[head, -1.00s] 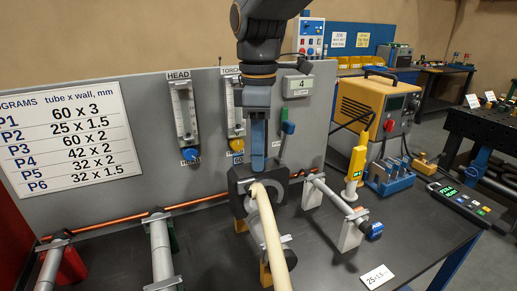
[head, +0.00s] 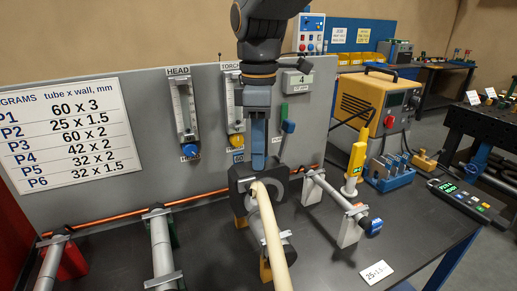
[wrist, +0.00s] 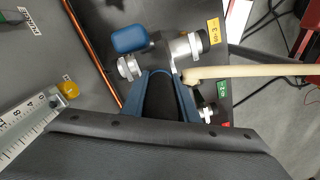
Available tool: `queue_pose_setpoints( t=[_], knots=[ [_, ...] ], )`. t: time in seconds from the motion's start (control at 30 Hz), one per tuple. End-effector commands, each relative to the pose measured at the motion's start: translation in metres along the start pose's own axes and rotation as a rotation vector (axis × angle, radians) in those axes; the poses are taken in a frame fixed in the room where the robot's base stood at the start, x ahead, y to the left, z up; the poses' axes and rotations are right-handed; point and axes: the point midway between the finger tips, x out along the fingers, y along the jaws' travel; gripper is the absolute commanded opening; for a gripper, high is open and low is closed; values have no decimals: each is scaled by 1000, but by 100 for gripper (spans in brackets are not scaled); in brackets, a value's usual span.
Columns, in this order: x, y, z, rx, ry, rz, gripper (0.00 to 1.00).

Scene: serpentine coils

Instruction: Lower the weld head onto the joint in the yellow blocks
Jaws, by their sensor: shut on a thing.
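My gripper (head: 258,160) points down with its blue fingers shut on the weld head (head: 238,190), a dark block with a round grey ring. A pale hose (head: 268,235) runs from it toward the front. A metal tube (head: 285,246) lies below and behind the hose, and the weld head is around or just above it; I cannot tell which. Yellow blocks (head: 265,271) show partly beneath the tube; the joint is hidden. In the wrist view, my blue fingers (wrist: 160,88) flank the dark weld head (wrist: 160,100), with the tube (wrist: 187,48) and hose (wrist: 250,72) beyond.
Another tube on stands (head: 335,195) is close on the right, with a yellow tool (head: 356,160) behind it. More tubes (head: 161,245) stand on the left. A grey panel (head: 110,200) with flow meters rises close behind.

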Motion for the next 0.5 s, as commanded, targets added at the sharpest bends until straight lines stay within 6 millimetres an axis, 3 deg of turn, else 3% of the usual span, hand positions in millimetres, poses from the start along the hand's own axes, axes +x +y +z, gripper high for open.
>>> queue_pose_setpoints(
  t=[0.5],
  knots=[
    [8, 1, -1, 0, 2, 3, 0]
  ],
)
